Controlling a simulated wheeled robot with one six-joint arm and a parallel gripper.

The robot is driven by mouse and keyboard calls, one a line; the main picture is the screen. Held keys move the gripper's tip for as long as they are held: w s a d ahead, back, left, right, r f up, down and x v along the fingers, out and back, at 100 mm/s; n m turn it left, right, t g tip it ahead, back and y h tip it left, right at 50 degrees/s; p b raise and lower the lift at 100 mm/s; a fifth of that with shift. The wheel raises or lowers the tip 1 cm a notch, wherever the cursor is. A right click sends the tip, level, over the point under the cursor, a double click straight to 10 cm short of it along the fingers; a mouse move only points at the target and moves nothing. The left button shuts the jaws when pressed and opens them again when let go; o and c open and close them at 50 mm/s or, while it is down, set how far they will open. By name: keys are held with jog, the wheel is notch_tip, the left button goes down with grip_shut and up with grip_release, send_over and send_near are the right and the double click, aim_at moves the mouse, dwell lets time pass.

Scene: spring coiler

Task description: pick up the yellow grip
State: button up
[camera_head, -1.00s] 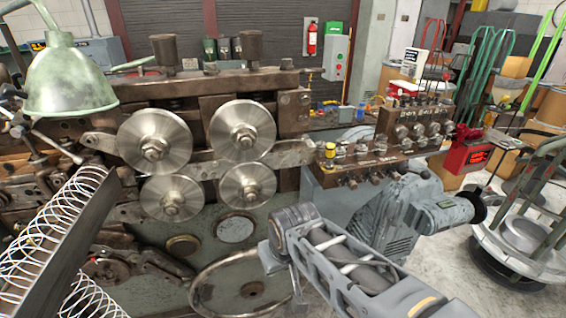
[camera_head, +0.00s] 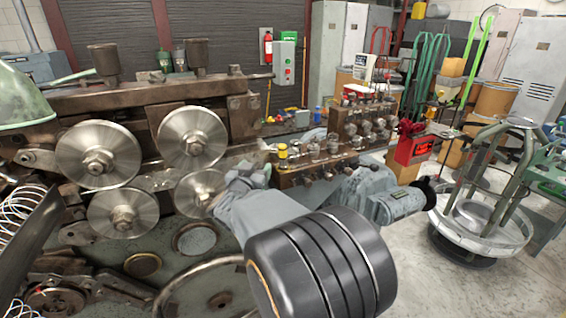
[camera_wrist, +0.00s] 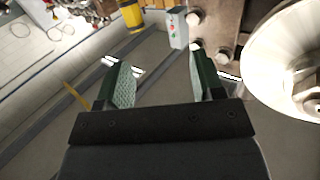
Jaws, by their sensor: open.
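The yellow grip (camera_head: 283,151) is a small yellow knob standing upright at the left end of the brown control block (camera_head: 300,176) in the head view. A yellow cylinder with a dark band (camera_wrist: 131,15) at the top of the wrist view looks like the same grip, cut by the picture's edge.
Large steel rollers (camera_head: 192,137) stand just left of my arm. A row of metal knobs (camera_head: 370,122) and a red box (camera_head: 413,148) are to the right of the grip. A grey motor (camera_head: 375,190) lies below the control block. Open floor shows at the lower right.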

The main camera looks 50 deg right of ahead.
aim_at(281, 153)
jog(key=d, duration=0.3)
jog(key=d+m+g+h, duration=0.1)
jog(key=d, duration=0.2)
jog(key=w+d+g, duration=0.1)
jog(key=d, duration=0.2)
jog(key=shift+h, duration=0.3)
jog(key=shift+f+p+x, duration=0.25)
jog(key=shift+p+x, duration=0.1)
jog(key=shift+x, duration=1.2)
jog(key=shift+f+p+x, duration=0.2)
jog(key=shift+p+x, duration=0.1)
jog(key=shift+x, duration=1.3)
jog(key=shift+c, duration=0.3)
jog(key=c, duration=1)
grip_shut()
jog(key=shift+r, duration=0.15)
